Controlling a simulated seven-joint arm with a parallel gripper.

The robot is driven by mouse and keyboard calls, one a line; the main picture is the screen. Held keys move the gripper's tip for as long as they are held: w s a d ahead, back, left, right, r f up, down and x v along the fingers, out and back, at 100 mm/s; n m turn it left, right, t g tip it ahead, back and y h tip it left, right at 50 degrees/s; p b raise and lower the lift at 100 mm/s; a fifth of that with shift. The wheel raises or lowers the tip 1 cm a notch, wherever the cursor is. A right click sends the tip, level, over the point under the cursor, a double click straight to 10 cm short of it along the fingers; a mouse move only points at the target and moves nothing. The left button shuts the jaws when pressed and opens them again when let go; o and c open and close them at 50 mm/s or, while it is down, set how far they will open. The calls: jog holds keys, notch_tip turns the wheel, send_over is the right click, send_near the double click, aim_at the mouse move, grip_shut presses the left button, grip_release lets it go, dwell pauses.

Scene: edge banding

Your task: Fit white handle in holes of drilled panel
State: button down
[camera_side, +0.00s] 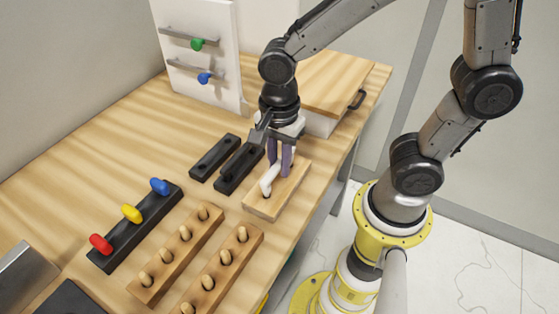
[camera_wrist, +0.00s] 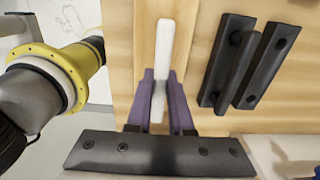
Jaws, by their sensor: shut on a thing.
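A white handle (camera_side: 268,181) is held between the purple fingers of my gripper (camera_side: 280,160), over the light wooden panel (camera_side: 262,208) near the table's right edge. In the wrist view the handle (camera_wrist: 164,40) runs lengthwise between the two fingers (camera_wrist: 164,76), its far part sticking out beyond them. The panel's bare wood (camera_wrist: 144,35) shows beside it. The handle looks very close to the panel or touching it. Its feet and the panel's holes are hidden, so I cannot tell whether they are engaged.
Two black bars (camera_side: 240,168) lie left of the panel. A black rack (camera_side: 135,230) with red, yellow and blue knobs and wooden blocks with pegs (camera_side: 180,245) stand nearer the front left. Behind are a white board (camera_side: 200,55) with handles and a wooden drawer box (camera_side: 335,80).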

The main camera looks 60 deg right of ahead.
jog(key=shift+f, duration=0.7)
dwell(0.7)
jog(key=c, duration=0.7)
grip_release()
jog(key=shift+c, duration=0.2)
jog(key=shift+r, duration=0.1)
jog(key=shift+r, duration=2.45)
